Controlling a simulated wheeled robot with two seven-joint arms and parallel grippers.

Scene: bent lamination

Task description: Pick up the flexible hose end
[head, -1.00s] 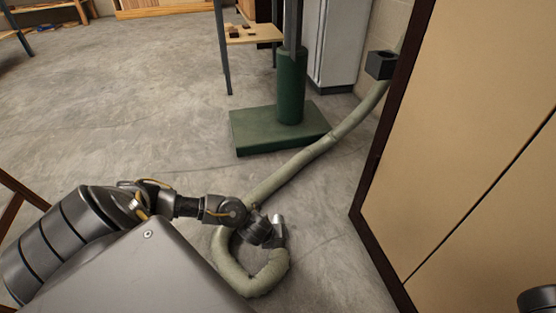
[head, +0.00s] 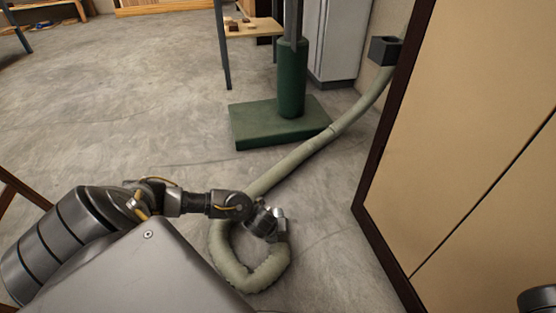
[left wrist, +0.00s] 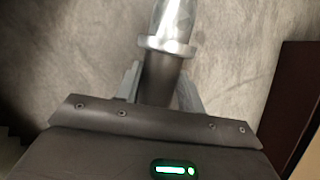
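The flexible hose (head: 300,158) is pale green-grey. It runs from a dark grey box on the right across the floor and curls into a loop beside my left gripper (head: 272,222). Its end is a dark cuff with a shiny metal tip (head: 279,213). In the left wrist view the dark cuff (left wrist: 161,78) lies between the two fingers of my left gripper (left wrist: 159,88), which sit close against both sides. The metal tip (left wrist: 172,22) sticks out beyond the fingers. My left gripper is shut on the hose end. My right gripper is not in view.
A green stand (head: 275,125) rests on the floor beyond the hose. A tan panel with a dark frame (head: 470,150) stands close on the right. A small wooden table (head: 250,30) and a pale cabinet (head: 335,40) are behind. Floor on the left is clear.

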